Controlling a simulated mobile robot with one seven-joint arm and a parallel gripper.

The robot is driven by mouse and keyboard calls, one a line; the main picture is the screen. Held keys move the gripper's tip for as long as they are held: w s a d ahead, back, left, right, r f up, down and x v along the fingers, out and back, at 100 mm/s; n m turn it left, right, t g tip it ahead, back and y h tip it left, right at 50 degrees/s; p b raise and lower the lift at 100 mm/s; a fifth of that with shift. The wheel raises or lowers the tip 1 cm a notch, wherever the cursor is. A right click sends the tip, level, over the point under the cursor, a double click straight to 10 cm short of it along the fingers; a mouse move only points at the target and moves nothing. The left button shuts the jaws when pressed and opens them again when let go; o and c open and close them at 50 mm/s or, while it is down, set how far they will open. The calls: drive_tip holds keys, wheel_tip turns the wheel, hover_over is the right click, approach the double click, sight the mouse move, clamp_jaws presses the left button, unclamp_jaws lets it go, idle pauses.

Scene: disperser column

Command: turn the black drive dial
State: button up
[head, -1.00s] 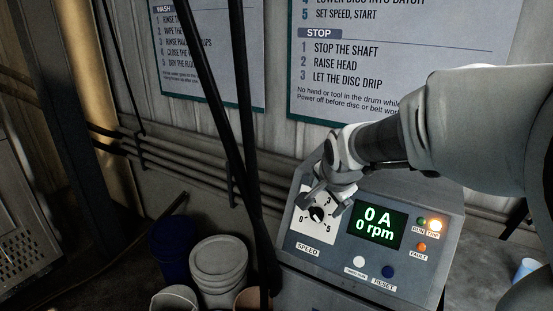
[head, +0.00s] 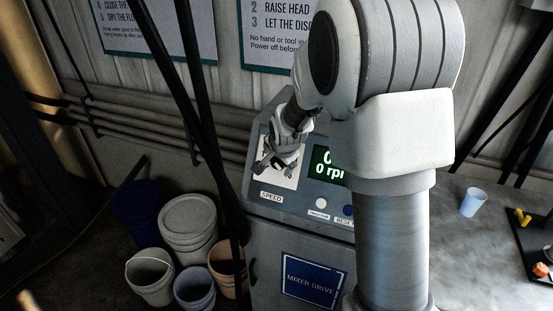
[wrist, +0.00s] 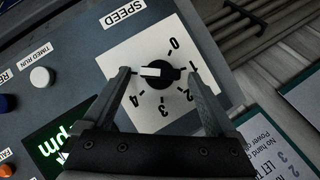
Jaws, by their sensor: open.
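The black drive dial (wrist: 168,75) sits on a white scale plate (wrist: 112,58) marked SPEED. A white bar on its face lies nearly level in the wrist view. Numbers 0 to 4 show around it. My gripper (wrist: 158,74) is open, with one finger on each side of the dial and a visible gap to each; I cannot tell how deep the tips reach. In the head view my gripper (head: 273,163) is over the scale plate (head: 281,183) and hides most of the dial. The green display (head: 323,170) reads 0 rpm, partly covered by my arm.
White and blue buttons (head: 321,202) sit below the display. Dark upright poles (head: 200,110) stand left of the panel. Several buckets (head: 187,228) crowd the floor at left. A blue cup (head: 473,202) stands at right, near a black tray (head: 527,247).

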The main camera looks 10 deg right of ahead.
drive_tip(key=shift+f, duration=0.1)
drive_tip(key=shift+c, duration=0.3)
drive_tip(key=c, duration=1.3)
drive_tip(key=shift+w+a+n, duration=0.1)
drive_tip(key=shift+n, duration=0.2)
drive_tip(key=n+g, duration=0.1)
drive_tip(key=n+g+h, duration=0.1)
drive_tip(key=shift+w+a+n+h+p, duration=0.2)
drive_tip(key=shift+n+h+p, duration=0.1)
drive_tip(key=shift+n+p, duration=0.1)
drive_tip(key=n+h, duration=0.1)
drive_tip(key=n+g, duration=0.1)
drive_tip(key=n+h, duration=0.1)
drive_tip(key=shift+w+a+n+g+h, duration=0.15)
drive_tip(key=shift+a+n+g+h, duration=0.15)
drive_tip(key=shift+n, duration=0.1)
drive_tip(key=n+h, duration=0.2)
drive_tip(key=n, duration=0.2)
drive_tip(key=shift+a+f+g+h+b, duration=0.15)
drive_tip(key=shift+a+g+h+b, duration=0.15)
drive_tip(key=shift+g+h, duration=0.1)
drive_tip(key=shift+f+n+h+b, duration=0.15)
drive_tip(key=shift+n+h+b, duration=0.25)
drive_tip(key=shift+n+h, duration=0.95)
drive_tip(key=shift+n, duration=0.45)
